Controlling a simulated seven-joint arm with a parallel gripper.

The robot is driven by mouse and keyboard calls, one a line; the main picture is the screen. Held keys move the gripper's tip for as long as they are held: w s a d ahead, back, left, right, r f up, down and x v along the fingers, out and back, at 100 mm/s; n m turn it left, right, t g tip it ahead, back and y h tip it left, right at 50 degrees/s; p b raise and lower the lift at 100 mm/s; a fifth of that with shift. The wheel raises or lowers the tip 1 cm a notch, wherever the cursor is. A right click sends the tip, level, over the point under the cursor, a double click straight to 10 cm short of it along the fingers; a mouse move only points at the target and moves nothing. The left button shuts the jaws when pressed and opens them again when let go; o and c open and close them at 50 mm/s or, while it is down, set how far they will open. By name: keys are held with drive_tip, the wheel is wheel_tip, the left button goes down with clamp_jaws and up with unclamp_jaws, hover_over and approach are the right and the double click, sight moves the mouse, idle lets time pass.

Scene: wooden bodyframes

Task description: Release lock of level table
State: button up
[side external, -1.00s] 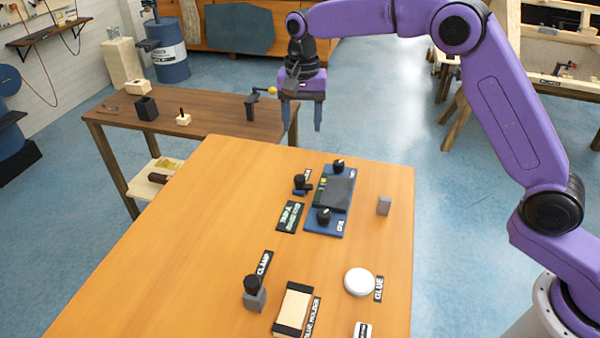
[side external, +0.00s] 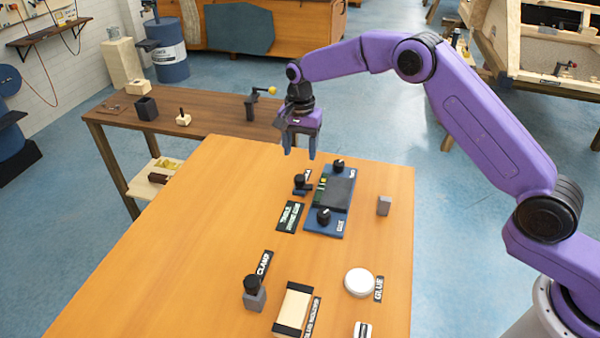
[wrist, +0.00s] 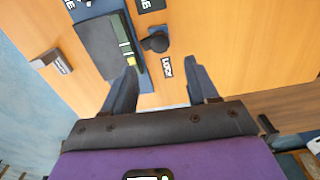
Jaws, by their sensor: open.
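The level table unit is a blue base (side external: 335,228) with a dark grey plate (side external: 336,191) and two black knobs, standing on the orange tabletop. A small black-knobbed lock (side external: 299,182) stands at its left side, beside a label. In the wrist view the black knob (wrist: 155,42) shows close to the label LOCK (wrist: 167,67), next to the dark plate (wrist: 97,45). My gripper (side external: 299,153) is open and empty, pointing down above the far part of the tabletop, just beyond the lock.
A grey block (side external: 384,206) stands right of the unit. A dark sign (side external: 290,217) lies to its left. Nearer are a clamp (side external: 255,295), a wooden holder (side external: 295,308) and a white glue disc (side external: 359,282). The left of the orange tabletop (side external: 170,250) is clear.

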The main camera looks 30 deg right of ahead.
sight(300, 176)
wheel_tip(300, 176, down, 8)
drive_tip(key=shift+f, duration=0.2)
drive_tip(key=shift+c, duration=0.3)
drive_tip(key=c, duration=1)
